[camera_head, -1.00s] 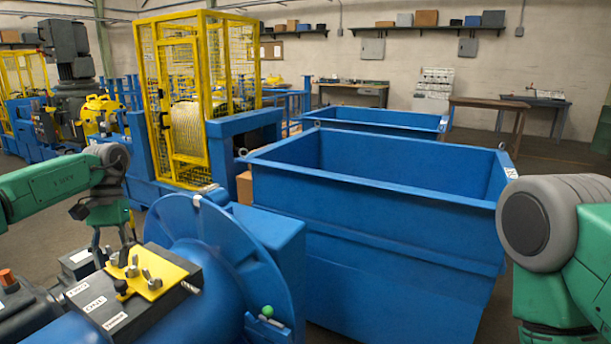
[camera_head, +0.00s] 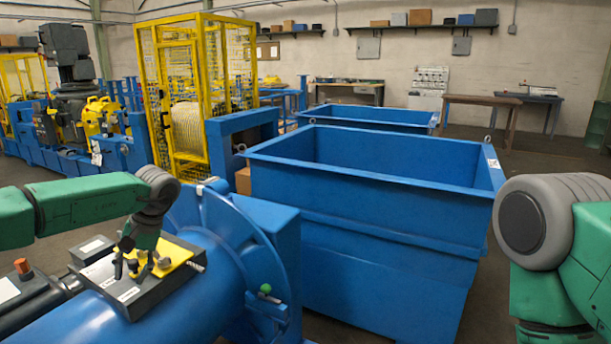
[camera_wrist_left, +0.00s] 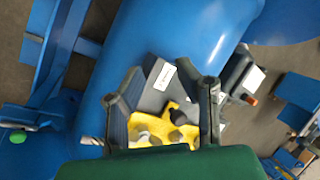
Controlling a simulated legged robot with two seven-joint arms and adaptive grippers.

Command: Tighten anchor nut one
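A yellow plate (camera_head: 180,252) with several small grey nuts or knobs sits on a dark box (camera_head: 160,292) on top of a blue cylindrical housing (camera_head: 205,300). In the left wrist view, the yellow plate (camera_wrist_left: 158,128) carries a grey nut (camera_wrist_left: 142,137) and a smaller one (camera_wrist_left: 178,118). I cannot tell which is anchor nut one. My left gripper (camera_head: 133,262) is over the left part of the plate, hiding some of it. In the wrist view, its fingers (camera_wrist_left: 160,88) are spread, with nothing held. My right gripper is out of view.
A blue flange disc (camera_head: 240,250) stands right of the box, with a green-knobbed lever (camera_head: 266,289) at its lower edge. A large blue bin (camera_head: 375,215) is beyond. A yellow cage (camera_head: 190,100) stands at the back. Small equipment with an orange knob (camera_head: 22,266) is at left.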

